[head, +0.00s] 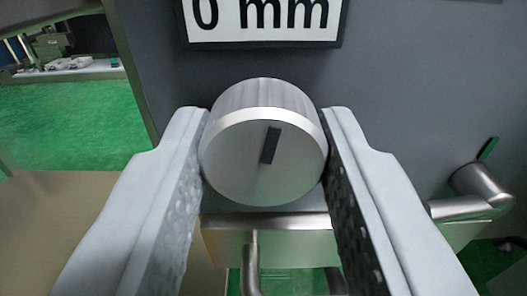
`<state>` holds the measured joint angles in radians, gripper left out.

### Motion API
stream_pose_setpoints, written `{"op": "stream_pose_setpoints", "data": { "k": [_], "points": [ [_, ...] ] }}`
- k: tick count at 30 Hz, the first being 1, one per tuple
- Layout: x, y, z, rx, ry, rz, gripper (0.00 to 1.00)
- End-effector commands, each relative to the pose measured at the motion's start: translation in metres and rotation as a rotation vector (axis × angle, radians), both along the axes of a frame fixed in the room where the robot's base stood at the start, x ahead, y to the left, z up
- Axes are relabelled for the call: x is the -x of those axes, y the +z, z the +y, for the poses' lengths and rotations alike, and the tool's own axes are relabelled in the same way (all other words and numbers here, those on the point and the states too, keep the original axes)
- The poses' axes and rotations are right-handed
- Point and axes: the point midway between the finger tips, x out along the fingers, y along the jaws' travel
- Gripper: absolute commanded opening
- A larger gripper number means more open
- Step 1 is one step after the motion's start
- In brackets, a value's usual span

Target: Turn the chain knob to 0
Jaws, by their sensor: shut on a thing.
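The chain knob (240,180) is a silver metal cylinder with a dark bar mark on its round face. The mark lies right of the face's middle, its upper end leaning slightly to the right. My gripper (265,160) has one light grey finger on each side of the knob and is shut on it. A white sign (265,20) with a dark frame above the knob reads "0 mm"; its top is cut off by the picture edge.
A dark grey panel (420,90) stands behind the knob. Metal pipes (475,195) are at the right, and a metal bar (290,222) runs below the knob. Green floor (75,125) shows at the left, with equipment (65,60) farther back.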

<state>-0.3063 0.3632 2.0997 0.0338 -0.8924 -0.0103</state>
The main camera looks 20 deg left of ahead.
Motion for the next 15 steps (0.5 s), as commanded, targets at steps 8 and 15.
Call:
{"op": "stream_pose_setpoints", "data": {
  "k": [8,15],
  "points": [
    [0.0000,-0.0001,-0.0003,0.184,0.000,-0.053,0.11],
    [0.0000,-0.0002,-0.0003,0.216,0.000,-0.062,0.11]
  ]
}}
